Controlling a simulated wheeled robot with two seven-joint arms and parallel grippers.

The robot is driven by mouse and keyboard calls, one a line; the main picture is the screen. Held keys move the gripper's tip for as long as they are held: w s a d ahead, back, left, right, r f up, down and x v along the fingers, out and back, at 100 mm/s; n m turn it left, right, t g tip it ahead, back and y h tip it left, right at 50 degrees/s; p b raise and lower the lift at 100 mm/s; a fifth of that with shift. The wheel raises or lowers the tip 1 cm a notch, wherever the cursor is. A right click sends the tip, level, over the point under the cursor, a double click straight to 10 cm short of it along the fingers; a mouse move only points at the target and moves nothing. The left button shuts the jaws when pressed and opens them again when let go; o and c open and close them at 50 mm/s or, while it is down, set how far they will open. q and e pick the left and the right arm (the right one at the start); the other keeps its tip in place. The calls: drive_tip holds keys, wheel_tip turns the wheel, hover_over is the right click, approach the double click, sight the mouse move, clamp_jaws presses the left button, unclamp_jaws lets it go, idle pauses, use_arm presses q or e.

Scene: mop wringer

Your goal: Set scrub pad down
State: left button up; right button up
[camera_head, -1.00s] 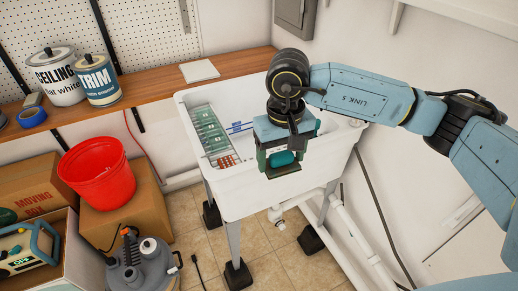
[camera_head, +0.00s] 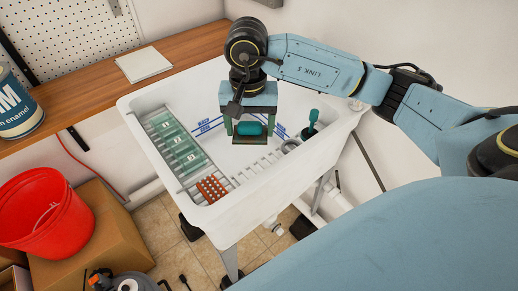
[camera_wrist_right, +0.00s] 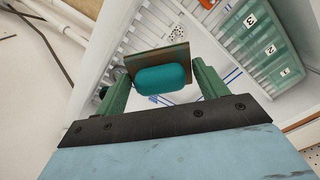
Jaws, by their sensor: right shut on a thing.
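The scrub pad, a thin brown block with a rounded teal handle (camera_head: 250,128), is held in my right gripper (camera_head: 250,123). In the right wrist view the teal handle (camera_wrist_right: 163,78) sits between the two green fingers, with the flat pad (camera_wrist_right: 158,56) beyond it. The gripper points down into the white utility sink (camera_head: 133,108), over its middle. Whether the pad touches the sink floor cannot be told. Blue marking lines (camera_head: 208,126) show on the floor to both sides of the gripper. My left gripper is not in view.
Numbered green bins (camera_head: 178,143) line the sink's left side, with an orange-red rack (camera_head: 212,188) in front of them. An upright teal-handled tool (camera_head: 313,117) and a grey ring (camera_head: 291,146) stand on the right. A red bucket (camera_head: 45,215) is outside, left.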

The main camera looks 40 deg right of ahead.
drive_tip(key=m, duration=0.1)
hover_over(253, 163)
wheel_tip(253, 163, down, 7)
drive_tip(key=shift+s+r, duration=0.1)
drive_tip(key=shift+r, duration=0.05)
drive_tip(key=shift+f, duration=2.05)
drive_tip(key=shift+f, duration=0.2)
drive_tip(key=o, duration=1)
drive_tip(key=shift+r, duration=0.1)
wheel_tip(253, 163, up, 12)
drive_tip(key=shift+r, duration=0.15)
